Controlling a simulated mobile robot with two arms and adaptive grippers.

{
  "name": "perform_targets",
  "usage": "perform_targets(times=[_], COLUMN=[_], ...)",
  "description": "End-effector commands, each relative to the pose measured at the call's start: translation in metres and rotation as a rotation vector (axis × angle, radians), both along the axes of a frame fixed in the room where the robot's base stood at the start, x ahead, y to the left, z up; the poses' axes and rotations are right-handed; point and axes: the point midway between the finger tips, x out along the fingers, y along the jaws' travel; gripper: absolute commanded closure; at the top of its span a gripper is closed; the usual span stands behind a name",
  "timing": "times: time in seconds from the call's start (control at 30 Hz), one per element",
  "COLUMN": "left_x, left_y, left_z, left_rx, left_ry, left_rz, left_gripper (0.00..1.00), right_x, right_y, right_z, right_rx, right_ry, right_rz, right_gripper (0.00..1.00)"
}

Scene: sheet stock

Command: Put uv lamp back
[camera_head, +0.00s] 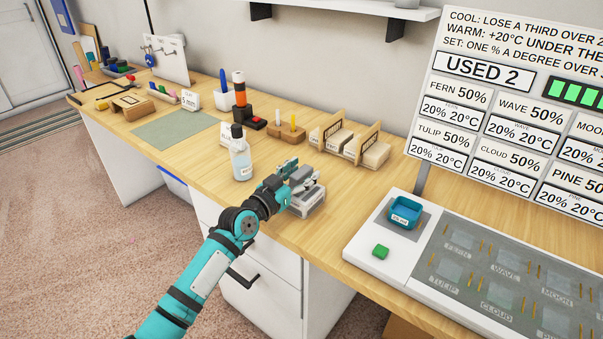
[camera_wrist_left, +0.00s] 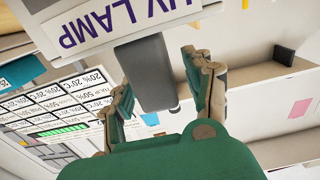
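The UV lamp is a dark grey bar (camera_wrist_left: 150,72) in the left wrist view. It lies against a white holder with a purple "UV LAMP" label (camera_wrist_left: 115,22). In the head view the pale holder (camera_head: 308,201) sits near the front edge of the bench, and the lamp is mostly hidden by my gripper. My left gripper (camera_head: 286,188) is at the holder. In the wrist view its fingers (camera_wrist_left: 158,78) stand apart on either side of the lamp, with a gap showing on the right side. My right gripper is in neither view.
A clear bottle (camera_head: 240,160) stands just left of my gripper. Behind are a wooden block with pegs (camera_head: 286,135) and wooden racks (camera_head: 350,146). A green mat (camera_head: 172,130) is bare.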

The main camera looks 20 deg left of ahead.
Motion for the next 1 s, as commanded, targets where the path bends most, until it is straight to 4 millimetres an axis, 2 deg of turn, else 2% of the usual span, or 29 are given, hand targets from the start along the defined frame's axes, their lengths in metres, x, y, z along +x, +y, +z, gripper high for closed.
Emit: perform_targets(times=[0.27,0.33,0.8,1.0], left_x=[0.000,-0.007,-0.094,-0.111], left_y=[0.000,0.003,0.034,0.040], left_z=[0.005,0.001,0.000,0.002], left_rx=[-0.001,0.002,0.003,0.000], left_ry=[0.000,0.002,0.002,0.001], left_rz=[0.000,0.000,0.000,0.000], left_gripper=[0.48,0.48,0.48,0.48], right_x=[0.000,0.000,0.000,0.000], right_y=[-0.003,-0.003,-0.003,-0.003], right_z=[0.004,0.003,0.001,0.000], right_rx=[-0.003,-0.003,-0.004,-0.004], right_ry=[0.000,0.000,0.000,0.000], right_rz=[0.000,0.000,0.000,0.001], right_gripper=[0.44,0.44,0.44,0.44])
